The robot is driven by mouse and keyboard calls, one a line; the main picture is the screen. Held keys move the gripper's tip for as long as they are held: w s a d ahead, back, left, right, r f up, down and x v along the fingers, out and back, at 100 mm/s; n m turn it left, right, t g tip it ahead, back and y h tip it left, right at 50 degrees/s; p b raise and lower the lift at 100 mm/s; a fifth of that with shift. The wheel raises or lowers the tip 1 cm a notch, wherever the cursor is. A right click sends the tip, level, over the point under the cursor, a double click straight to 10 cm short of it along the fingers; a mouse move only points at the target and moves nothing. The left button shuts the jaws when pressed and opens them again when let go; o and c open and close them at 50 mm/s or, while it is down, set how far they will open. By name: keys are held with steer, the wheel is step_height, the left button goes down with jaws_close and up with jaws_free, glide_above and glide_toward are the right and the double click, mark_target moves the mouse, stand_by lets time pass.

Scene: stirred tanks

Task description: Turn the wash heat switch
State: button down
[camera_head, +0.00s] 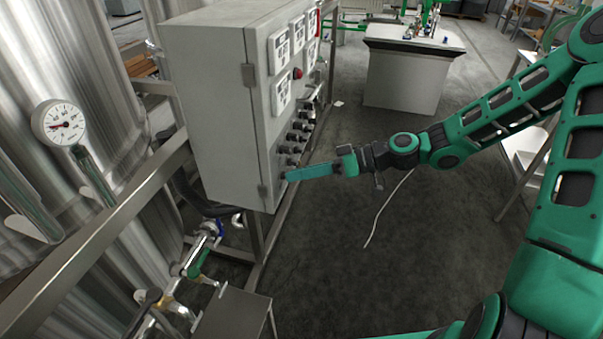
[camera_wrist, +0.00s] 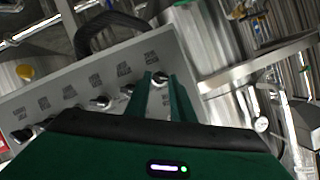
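The control cabinet (camera_head: 212,120) is a grey box with a row of dark rotary switches (camera_head: 300,137) low on its front. In the wrist view its panel (camera_wrist: 70,92) carries several switches under small labels too blurred to read, so I cannot tell which is the wash heat switch by name. My gripper (camera_head: 288,176) reaches the near end of the row. In the wrist view my gripper's two green fingers (camera_wrist: 160,80) stand apart, one on each side of the end switch (camera_wrist: 160,77). I cannot tell whether they touch it.
Displays (camera_head: 280,50) and a red button (camera_head: 297,73) sit above the switches. Steel tanks (camera_head: 85,75) and a pressure gauge (camera_head: 59,123) stand at left. Valves and pipes (camera_head: 195,262) lie below the cabinet. The floor (camera_head: 335,250) right of it is mostly clear, with a white cable.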

steer(key=shift+w+d+f+m, duration=0.1)
steer(key=shift+m, duration=0.2)
steer(key=shift+w+d+f+m+g+y, duration=0.15)
steer(key=shift+m+g+y, duration=0.25)
steer(key=shift+m, duration=0.45)
steer(key=shift+w+a+f+m+g+y, duration=0.1)
steer(key=shift+m+g+y, duration=0.3)
steer(key=shift+m, duration=0.5)
steer(key=shift+w+d+f+m+g+y, duration=0.15)
steer(key=shift+m+g+y, duration=0.2)
steer(key=shift+m, duration=0.5)
steer(key=shift+s, duration=0.1)
steer(key=c, duration=1.7)
jaws_free()
steer(key=shift+o, duration=0.9)
steer(key=shift+a, duration=0.1)
steer(key=shift+r, duration=0.1)
steer(key=d+r, duration=0.1)
steer(key=d, duration=0.9)
steer(key=shift+d, duration=0.4)
